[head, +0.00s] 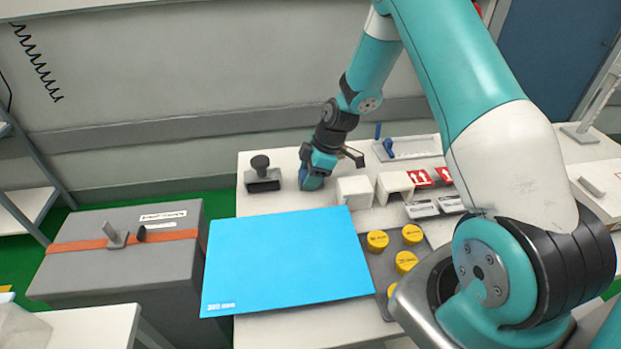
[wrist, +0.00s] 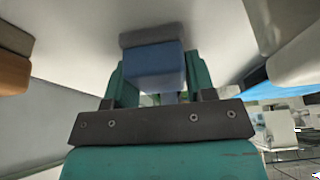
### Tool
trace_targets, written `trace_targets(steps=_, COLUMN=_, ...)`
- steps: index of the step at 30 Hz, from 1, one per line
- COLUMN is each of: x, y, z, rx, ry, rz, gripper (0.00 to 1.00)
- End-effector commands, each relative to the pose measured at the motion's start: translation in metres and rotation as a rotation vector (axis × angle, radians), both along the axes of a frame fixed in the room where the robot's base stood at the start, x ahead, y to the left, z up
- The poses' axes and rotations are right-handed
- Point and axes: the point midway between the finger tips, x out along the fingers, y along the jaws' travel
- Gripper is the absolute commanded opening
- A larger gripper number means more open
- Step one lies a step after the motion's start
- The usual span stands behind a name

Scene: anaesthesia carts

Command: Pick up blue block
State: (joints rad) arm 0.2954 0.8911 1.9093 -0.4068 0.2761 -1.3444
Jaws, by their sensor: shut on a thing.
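The blue block (wrist: 155,62) sits between the two teal fingers of my gripper (wrist: 157,78) in the wrist view. My gripper is shut on it. A grey band (wrist: 152,35) shows at the block's far side; I cannot tell whether it belongs to the block. In the head view my gripper (head: 312,181) points down at the back left of the white table (head: 262,318), between a dark stamp-like object and a white open box. The block is mostly hidden there, and I cannot tell whether it touches the table.
The dark stamp-like object (head: 262,178) stands left of my gripper, the white box (head: 354,191) right. A large blue panel (head: 285,260) covers the table's front left. Yellow-capped items (head: 405,261) stand on a dark tray beside it. A grey case (head: 120,262) stands left.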

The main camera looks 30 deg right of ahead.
Motion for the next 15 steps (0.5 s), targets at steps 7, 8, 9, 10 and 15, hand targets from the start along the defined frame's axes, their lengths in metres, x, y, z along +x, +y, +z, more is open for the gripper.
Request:
trace_targets(steps=7, x=0.000, y=0.000, z=0.003, rx=-0.001, ry=-0.001, rz=0.001, gripper=0.26)
trace_targets(steps=8, x=0.000, y=0.000, z=0.005, rx=-0.001, ry=-0.001, rz=0.001, gripper=0.26)
trace_targets(steps=9, x=0.001, y=0.000, z=0.008, rx=-0.001, ry=-0.001, rz=0.001, gripper=0.26)
trace_targets(steps=10, x=0.001, y=0.000, z=0.011, rx=-0.001, ry=-0.002, rz=0.001, gripper=0.26)
trace_targets(steps=15, x=0.001, y=0.000, z=0.043, rx=-0.002, ry=-0.007, rz=0.000, gripper=0.26)
